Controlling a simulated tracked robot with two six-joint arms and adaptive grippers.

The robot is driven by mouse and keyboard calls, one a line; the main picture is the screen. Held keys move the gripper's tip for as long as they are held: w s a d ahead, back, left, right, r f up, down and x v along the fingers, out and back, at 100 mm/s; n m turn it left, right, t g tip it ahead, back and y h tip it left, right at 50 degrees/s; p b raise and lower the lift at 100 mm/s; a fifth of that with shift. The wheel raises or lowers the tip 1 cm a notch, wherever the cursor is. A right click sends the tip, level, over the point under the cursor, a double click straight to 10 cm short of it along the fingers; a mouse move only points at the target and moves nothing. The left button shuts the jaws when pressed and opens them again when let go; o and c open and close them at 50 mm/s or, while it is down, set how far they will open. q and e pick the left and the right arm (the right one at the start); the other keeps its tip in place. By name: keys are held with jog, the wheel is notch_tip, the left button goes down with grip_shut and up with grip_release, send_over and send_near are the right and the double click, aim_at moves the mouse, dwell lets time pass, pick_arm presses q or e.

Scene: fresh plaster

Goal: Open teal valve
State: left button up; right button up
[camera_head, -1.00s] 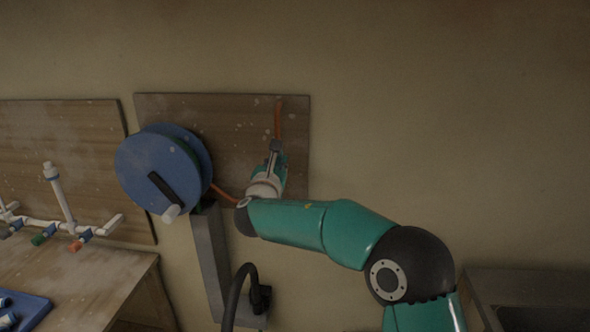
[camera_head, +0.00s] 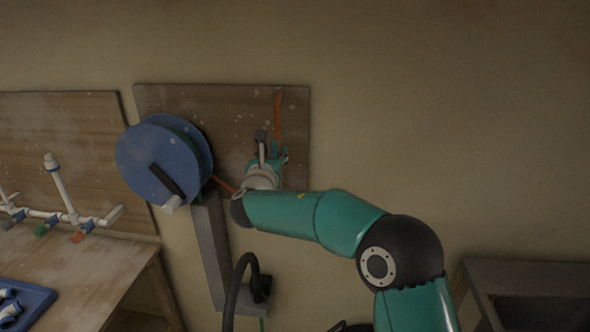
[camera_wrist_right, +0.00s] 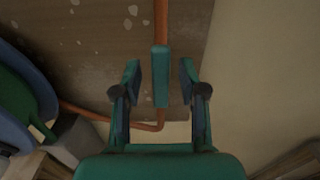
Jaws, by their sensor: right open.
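In the right wrist view a teal lever (camera_wrist_right: 160,76) stands upright in line with an orange pipe on a wooden board. It appears to be the teal valve's handle. My right gripper (camera_head: 269,148) is open in front of the board in the head view. In the right wrist view its two fingers stand on either side of the lever, with a visible gap to each side. How far the fingertips are from the lever in depth is hard to tell. In the head view the gripper hides most of the valve. My left gripper is not in view.
The orange pipe (camera_head: 278,115) runs down the board (camera_head: 225,100). A blue hose reel (camera_head: 150,160) with a crank stands close left. White pipes with small valves (camera_head: 42,230) are further left, above a wooden bench (camera_head: 90,265). A sink (camera_head: 535,300) is at right. The wall right of the board is clear.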

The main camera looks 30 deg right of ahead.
jog(key=shift+s+a, duration=0.15)
jog(key=b+v, duration=0.5)
jog(key=v, duration=0.6)
jog(key=shift+s+a, duration=0.15)
jog(key=shift+s, duration=0.1)
jog(key=shift+r, duration=0.1)
